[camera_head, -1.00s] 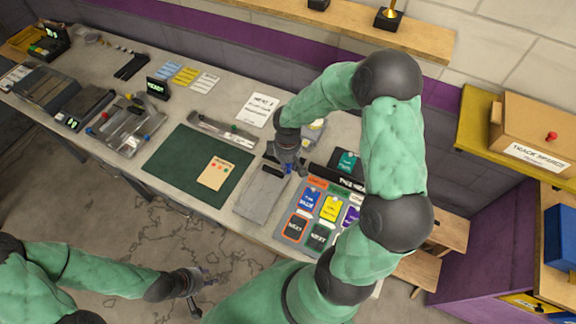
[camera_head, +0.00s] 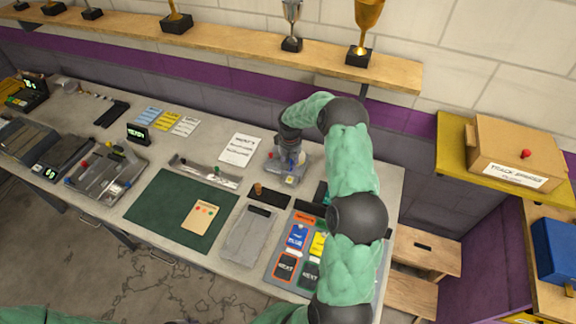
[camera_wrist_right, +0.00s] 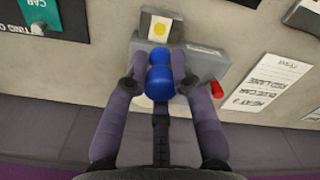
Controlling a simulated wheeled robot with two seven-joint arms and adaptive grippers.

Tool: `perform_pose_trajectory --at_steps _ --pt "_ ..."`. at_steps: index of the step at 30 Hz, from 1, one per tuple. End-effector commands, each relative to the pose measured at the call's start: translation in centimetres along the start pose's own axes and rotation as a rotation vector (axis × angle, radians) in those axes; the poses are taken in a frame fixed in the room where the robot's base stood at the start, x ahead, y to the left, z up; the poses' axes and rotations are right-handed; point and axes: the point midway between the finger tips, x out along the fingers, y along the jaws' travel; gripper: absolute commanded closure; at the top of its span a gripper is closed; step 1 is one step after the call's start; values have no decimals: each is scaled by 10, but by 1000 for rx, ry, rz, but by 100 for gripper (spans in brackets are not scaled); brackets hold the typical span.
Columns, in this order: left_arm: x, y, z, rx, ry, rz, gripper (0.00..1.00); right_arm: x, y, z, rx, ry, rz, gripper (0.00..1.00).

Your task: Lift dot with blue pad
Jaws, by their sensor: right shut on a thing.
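My right gripper (camera_head: 288,155) is over a small grey device (camera_head: 284,176) towards the back of the bench. In the right wrist view, the gripper (camera_wrist_right: 160,80) is shut on a rounded blue pad (camera_wrist_right: 160,77), one finger on each side. A bright yellow dot (camera_wrist_right: 160,28) lies on a pale square plate of the device, just beyond the blue pad in that view. The pad appears apart from the dot; its underside and its height above the device are hidden. My left gripper is out of view; only part of the left arm shows at the bottom edge.
A red piece (camera_wrist_right: 217,90) sits on the device's side. A printed sheet (camera_head: 241,150) lies left of the device. A black strip with a brown peg (camera_head: 258,190), a grey slab (camera_head: 248,236) and a panel of coloured tiles (camera_head: 298,238) lie in front. A green mat (camera_head: 160,214) is further left.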

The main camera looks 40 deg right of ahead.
Motion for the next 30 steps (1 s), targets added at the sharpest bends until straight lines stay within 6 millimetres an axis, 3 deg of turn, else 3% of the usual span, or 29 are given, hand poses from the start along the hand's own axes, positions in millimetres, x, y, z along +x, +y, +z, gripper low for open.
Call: perform_pose_trajectory --at_steps 16,30 --pt "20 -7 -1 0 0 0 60 49 0 1 -1 0 0 100" --pt "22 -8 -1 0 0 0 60 54 0 0 -2 1 0 100"
